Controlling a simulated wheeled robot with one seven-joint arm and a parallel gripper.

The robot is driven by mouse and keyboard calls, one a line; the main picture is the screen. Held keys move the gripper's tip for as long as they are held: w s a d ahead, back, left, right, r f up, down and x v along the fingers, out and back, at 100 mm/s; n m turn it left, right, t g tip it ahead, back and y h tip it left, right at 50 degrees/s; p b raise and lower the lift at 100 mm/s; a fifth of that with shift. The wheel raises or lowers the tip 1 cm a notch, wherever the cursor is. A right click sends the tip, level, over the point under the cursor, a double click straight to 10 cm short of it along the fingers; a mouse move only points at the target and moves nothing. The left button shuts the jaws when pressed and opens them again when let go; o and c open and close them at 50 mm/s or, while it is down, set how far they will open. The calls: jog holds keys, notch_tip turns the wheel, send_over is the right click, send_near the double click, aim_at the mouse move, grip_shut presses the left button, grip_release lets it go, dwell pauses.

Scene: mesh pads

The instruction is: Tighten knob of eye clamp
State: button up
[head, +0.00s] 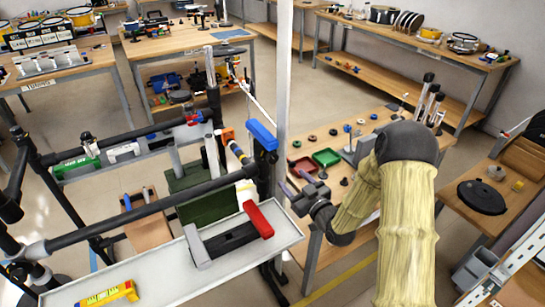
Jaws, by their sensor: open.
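My gripper (294,181) is near the middle of the head view, to the right of the black pipe rack (150,208). Its two slim grey-purple fingers point up and left, apart and with nothing seen between them. No part is clearly recognisable as the eye clamp or its knob at this size. Small coloured fittings sit on the rack's right end, left of my gripper: an orange and yellow piece (233,146) and a blue block (262,134). The gripper appears apart from them, though depth is hard to judge.
A white post (284,75) stands behind the rack's right end. A wooden bench (330,137) with red and green trays lies behind my gripper.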

aim_at(274, 159)
jog(key=p+x, duration=0.2)
jog(key=x, duration=1.1)
jog(key=shift+w+a, duration=0.15)
jog(key=shift+w, duration=0.05)
jog(key=c, duration=1)
jog(key=shift+f+m+b, duration=0.2)
jog(key=shift+m+b, duration=0.55)
jog(key=shift+m, duration=0.25)
jog(key=shift+r+m+b, duration=0.2)
jog(key=shift+m+b, duration=0.35)
jog(key=shift+m, duration=0.85)
